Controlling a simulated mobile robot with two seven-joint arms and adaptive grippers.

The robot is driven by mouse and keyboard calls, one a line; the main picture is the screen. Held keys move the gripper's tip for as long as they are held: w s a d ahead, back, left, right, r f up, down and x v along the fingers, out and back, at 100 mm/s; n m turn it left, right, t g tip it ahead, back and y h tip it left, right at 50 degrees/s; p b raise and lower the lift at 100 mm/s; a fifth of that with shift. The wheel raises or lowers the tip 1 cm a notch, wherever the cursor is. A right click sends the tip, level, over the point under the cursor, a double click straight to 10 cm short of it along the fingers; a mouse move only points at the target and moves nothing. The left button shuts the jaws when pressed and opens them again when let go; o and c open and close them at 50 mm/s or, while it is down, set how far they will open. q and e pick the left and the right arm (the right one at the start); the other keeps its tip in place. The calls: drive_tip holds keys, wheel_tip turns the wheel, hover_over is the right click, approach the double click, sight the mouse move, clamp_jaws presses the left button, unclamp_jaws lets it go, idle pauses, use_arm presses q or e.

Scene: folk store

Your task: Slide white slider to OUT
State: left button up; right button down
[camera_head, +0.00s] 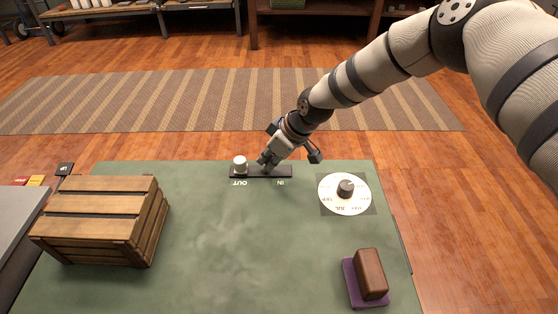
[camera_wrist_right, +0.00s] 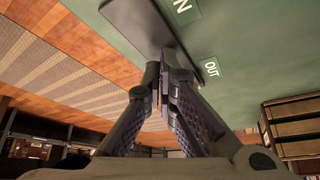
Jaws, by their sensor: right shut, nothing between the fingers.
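The white slider (camera_head: 240,164) is a round white knob. It sits at the left end of a dark track (camera_head: 283,171), above the OUT label. The IN label is under the right part of the track. My right gripper (camera_head: 264,165) is shut and empty over the track, just right of the knob. I cannot tell whether it touches the knob. In the right wrist view, the shut fingers (camera_wrist_right: 164,80) point at the track (camera_wrist_right: 140,25), and the knob does not show. My left gripper is not in view.
A wooden crate (camera_head: 146,222) stands at the left of the green table (camera_head: 230,270). A white dial (camera_head: 333,205) with a dark knob is right of the track. A brown block (camera_head: 370,274) rests on a purple base at the front right. The table's middle is clear.

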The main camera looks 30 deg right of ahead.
drive_tip(key=shift+s+d+r, duration=0.15)
drive_tip(key=shift+s+d, duration=0.15)
drive_tip(key=shift+d, duration=0.3)
use_arm(q)
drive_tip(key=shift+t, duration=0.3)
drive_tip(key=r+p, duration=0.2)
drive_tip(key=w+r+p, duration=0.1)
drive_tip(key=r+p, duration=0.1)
drive_tip(key=p, duration=0.1)
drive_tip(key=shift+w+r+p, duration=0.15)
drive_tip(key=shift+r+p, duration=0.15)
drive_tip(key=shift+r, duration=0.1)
use_arm(e)
wheel_tip(320, 180, up, 9)
